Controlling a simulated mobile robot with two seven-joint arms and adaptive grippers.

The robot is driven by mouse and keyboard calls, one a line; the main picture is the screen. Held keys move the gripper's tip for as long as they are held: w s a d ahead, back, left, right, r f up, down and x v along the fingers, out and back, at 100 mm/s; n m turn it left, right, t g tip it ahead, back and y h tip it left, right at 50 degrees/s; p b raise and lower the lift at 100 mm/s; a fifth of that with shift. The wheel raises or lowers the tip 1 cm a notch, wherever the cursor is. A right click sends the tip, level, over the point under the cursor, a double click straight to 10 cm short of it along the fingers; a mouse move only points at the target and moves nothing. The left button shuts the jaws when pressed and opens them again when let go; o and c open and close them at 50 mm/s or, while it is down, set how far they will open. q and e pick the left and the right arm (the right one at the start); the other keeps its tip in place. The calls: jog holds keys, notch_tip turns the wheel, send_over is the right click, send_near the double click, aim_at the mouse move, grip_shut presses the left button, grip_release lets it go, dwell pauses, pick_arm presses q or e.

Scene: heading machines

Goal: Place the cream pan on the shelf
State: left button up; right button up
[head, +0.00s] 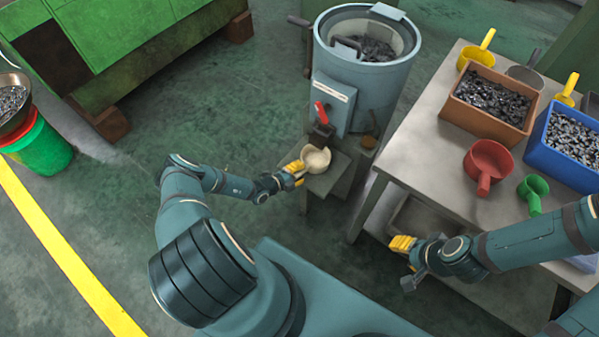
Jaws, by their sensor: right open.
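The cream pan (317,158) is a small round pan at the front of the blue-grey machine, below its red lever. My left gripper (294,172) has its yellow fingers at the pan's left side, where the handle is hidden, and appears shut on it. The small grey shelf (322,184) juts from the machine's front directly beneath the pan. I cannot tell whether the pan touches the shelf. My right gripper (402,246) is open and empty, beside the table's left front leg area.
A table (425,150) at right holds a brown bin (490,97), a blue bin (560,145), and red (488,163) and green (534,190) pans. The machine's round hopper (365,50) stands behind the shelf. Open floor lies left of the shelf.

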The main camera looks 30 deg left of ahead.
pick_arm(q)
jog(key=p+v, duration=0.2)
jog(key=v, duration=1)
jog(key=s+d+r+m+g+h, duration=0.1)
jog(key=d+r+m+g+h, duration=0.2)
jog(key=d+m, duration=0.45)
jog(key=s+d+r+m+g, duration=0.25)
jog(key=d+m+g, duration=0.3)
jog(key=m, duration=0.35)
jog(key=d+r+m+g+h, duration=0.2)
jog(key=d+r+m+g, duration=0.15)
jog(key=d+m, duration=0.4)
jog(key=s+d+r+m+y, duration=0.2)
jog(key=r+m, duration=0.5)
jog(key=m, duration=0.7)
jog(key=s+d+r+m+y, duration=0.1)
jog(key=d+r+m+y, duration=0.2)
jog(key=r+m, duration=0.4)
jog(key=m+y, duration=0.1)
jog(key=m, duration=0.5)
jog(key=shift+s+d+m, duration=0.4)
